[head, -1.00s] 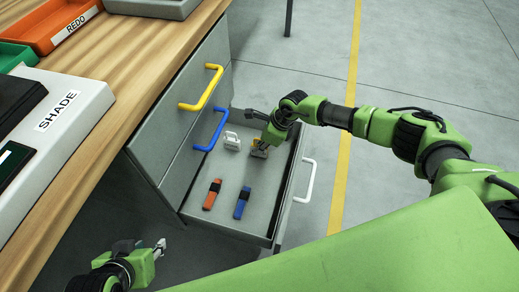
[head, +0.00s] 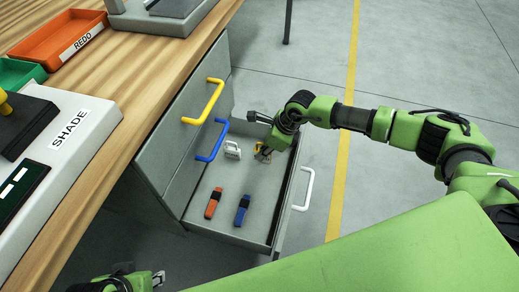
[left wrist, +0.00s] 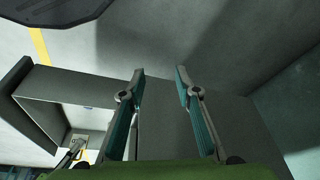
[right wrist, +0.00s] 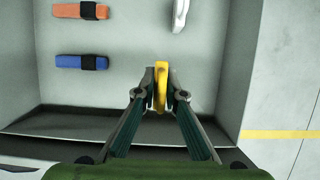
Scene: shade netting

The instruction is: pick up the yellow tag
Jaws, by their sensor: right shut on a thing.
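The yellow tag (right wrist: 160,88) is upright between the fingertips of my right gripper (right wrist: 161,92) in the right wrist view. The jaws are shut on it. In the head view my right gripper (head: 262,154) is inside the open drawer (head: 235,215), near its far right side, and a little of the tag (head: 257,147) shows there. I cannot tell whether the tag touches the drawer floor. My left gripper (left wrist: 160,72) is open and empty in the left wrist view. It is low at the left in the head view, outside the drawer.
An orange marker (head: 213,203), a blue marker (head: 242,210) and a white clip-like thing (head: 232,150) lie in the drawer. The drawer has a white handle (head: 303,188). Above are closed drawers with blue (head: 212,142) and yellow handles (head: 205,103). The wooden desk (head: 150,80) stands left.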

